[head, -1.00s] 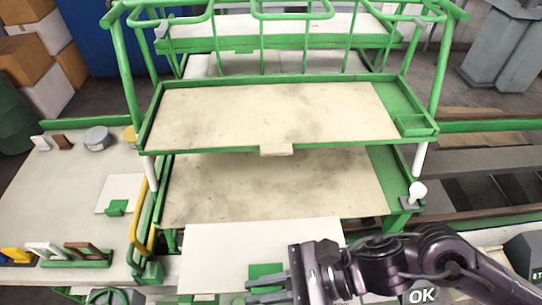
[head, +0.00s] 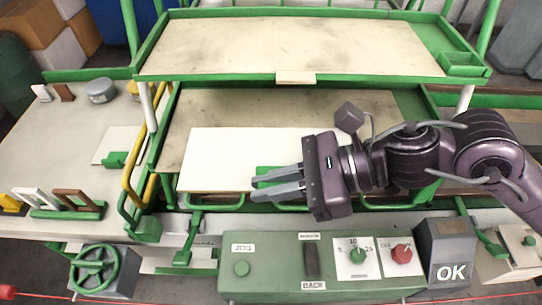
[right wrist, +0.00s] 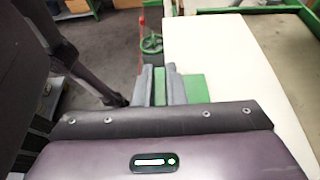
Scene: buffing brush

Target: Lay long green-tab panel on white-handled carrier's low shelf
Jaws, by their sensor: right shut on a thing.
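The long white panel (head: 225,150) lies level over the front of the carrier's low shelf (head: 195,108), covering part of it. Its green tab (head: 275,178) is at its front edge. My right gripper (head: 277,184) is shut on this tab; the right wrist view also shows the tab (right wrist: 160,86) between the fingers and the white panel (right wrist: 235,60) beside them. I cannot tell whether the panel touches the shelf. The carrier's upper shelf (head: 290,45) is above and behind, with white handles (head: 149,108) at its corners. My left gripper is not in view.
A control box (head: 285,275) with knobs stands in front, below my right gripper. A green handwheel (head: 93,268) is at the lower left. The left table holds a smaller white panel (head: 118,138) with a green tab. A yellow rail (head: 133,170) borders the carrier's left side.

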